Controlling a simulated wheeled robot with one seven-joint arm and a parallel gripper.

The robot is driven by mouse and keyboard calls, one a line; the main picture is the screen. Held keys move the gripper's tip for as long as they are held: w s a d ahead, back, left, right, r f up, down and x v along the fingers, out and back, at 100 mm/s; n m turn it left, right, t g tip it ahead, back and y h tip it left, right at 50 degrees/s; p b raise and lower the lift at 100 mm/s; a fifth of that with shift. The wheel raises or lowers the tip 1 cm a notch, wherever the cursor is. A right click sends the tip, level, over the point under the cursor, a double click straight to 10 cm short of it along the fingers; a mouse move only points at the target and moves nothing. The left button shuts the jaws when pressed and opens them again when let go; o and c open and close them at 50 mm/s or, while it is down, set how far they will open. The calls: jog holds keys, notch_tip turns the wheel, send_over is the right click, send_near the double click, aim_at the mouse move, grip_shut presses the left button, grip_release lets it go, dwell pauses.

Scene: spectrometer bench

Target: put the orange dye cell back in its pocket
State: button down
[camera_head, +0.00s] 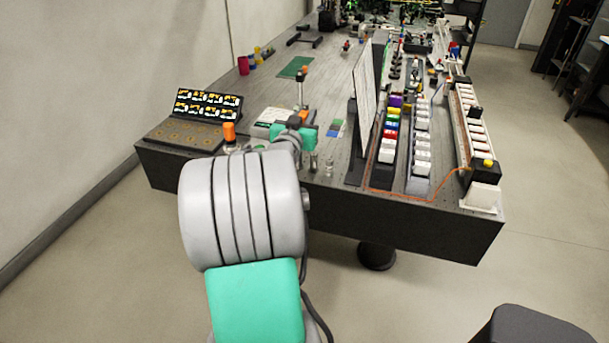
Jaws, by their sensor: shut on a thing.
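An orange block (229,131), which looks like the orange dye cell, stands just right of the dye case. My gripper (233,147) is small and partly hidden behind my arm; it looks shut on the lower part of this block. The dye case (175,134) lies at the bench's left front corner. Its lid stands open with rows of pictures, and its brown base has several round pockets. I cannot tell the contents of each pocket, or the gap between the cell and the bench. My grey and teal arm hides the bench front below the cell.
A thin post with an orange top (304,72) stands behind my wrist. Small clear glass pieces (329,166) stand to its right near the front edge. A tall panel (362,105) and rows of coloured blocks fill the right. A green mat (295,67) lies farther back.

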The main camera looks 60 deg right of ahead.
jog(key=f+b, duration=0.1)
jog(key=f, duration=0.2)
jog(key=f+b, duration=0.2)
jog(key=f, duration=0.1)
jog(key=f+b, duration=0.2)
jog(key=f, duration=0.2)
jog(key=shift+s+d+f, duration=0.1)
jog(key=shift+s+d, duration=0.1)
jog(key=shift+s, duration=0.05)
jog(key=shift+f+b, duration=0.2)
jog(key=shift+b, duration=0.2)
jog(key=shift+f+b, duration=0.35)
jog(key=shift+b, duration=0.1)
